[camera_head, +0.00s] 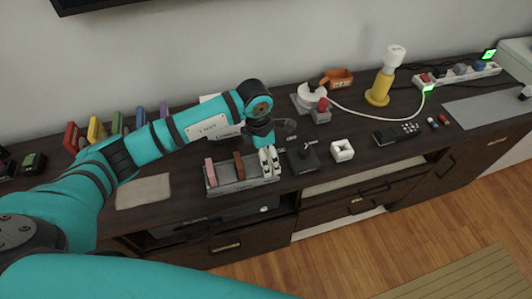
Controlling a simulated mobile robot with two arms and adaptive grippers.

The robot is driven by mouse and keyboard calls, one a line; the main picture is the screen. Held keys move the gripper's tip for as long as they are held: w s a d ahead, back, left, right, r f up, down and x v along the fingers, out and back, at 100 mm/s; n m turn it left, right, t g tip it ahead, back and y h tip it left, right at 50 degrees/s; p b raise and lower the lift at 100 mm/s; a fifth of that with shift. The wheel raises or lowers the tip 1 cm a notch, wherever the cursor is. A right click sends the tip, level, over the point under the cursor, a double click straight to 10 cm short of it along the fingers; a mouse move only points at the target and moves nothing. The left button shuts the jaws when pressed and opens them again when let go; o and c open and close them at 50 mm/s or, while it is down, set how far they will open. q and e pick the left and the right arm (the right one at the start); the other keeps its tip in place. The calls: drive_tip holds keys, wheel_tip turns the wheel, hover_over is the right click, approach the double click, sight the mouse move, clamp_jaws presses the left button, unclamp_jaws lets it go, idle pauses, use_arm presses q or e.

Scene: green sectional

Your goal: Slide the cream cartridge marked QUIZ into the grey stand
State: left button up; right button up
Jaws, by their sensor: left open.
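My left gripper (269,161) is open, pointing down over the right end of a light grey rack (241,186). Its two pale fingertips are apart, and I cannot tell whether anything stands between them. The rack holds a pink cartridge (210,171) and a brown cartridge (239,165), both upright. I cannot make out a cream cartridge or the word QUIZ at this size; the gripper and arm may hide it. Lettering on the rack's front is too small to read. A dark grey stand-like block (303,158) is just right of the gripper. My right gripper is not in view.
Red (73,138), yellow (96,130) and other coloured cartridges stand behind my left arm. A white block with a hole (342,150), a black handset (398,134) and a yellow lamp-like object (381,87) are to the right. A pale cloth (143,191) lies left of the rack.

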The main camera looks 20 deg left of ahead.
use_arm(q)
wheel_tip(320, 180, up, 12)
drive_tip(key=a, duration=0.1)
drive_tip(key=shift+s, duration=0.4)
drive_tip(key=shift+f, duration=0.1)
idle(0.4)
